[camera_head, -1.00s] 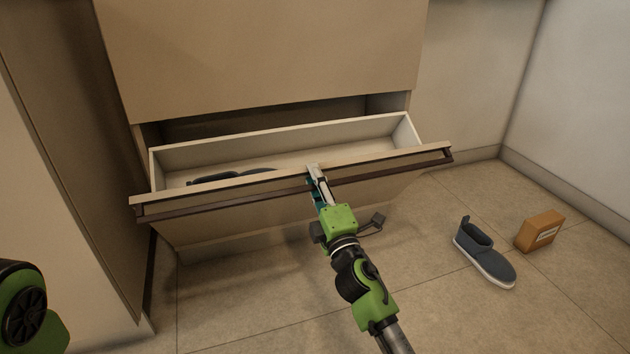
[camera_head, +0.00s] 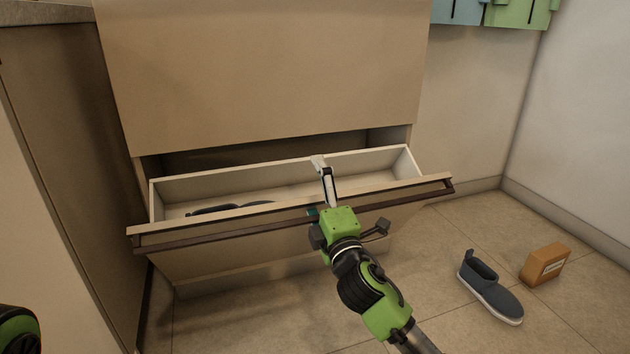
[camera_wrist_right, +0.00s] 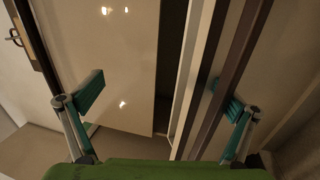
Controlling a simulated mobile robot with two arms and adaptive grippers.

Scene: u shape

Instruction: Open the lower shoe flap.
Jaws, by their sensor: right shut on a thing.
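The lower shoe flap (camera_head: 220,255) is tilted out from the cabinet, with its white inner tray (camera_head: 375,165) exposed. A dark handle bar (camera_head: 420,191) runs along its top edge. My right gripper (camera_head: 318,188) is at the middle of this edge, shut on the flap with its fingers far apart across the rim. One finger shows above the tray; the other is mostly hidden at the front. In the right wrist view, the gripper (camera_wrist_right: 160,105) has the white rim and dark bar (camera_wrist_right: 222,85) between or against its fingers.
The upper front (camera_head: 260,75) is closed above the flap. Dark shoes (camera_head: 230,208) lie in the tray. A side panel (camera_head: 70,150) bounds the left.

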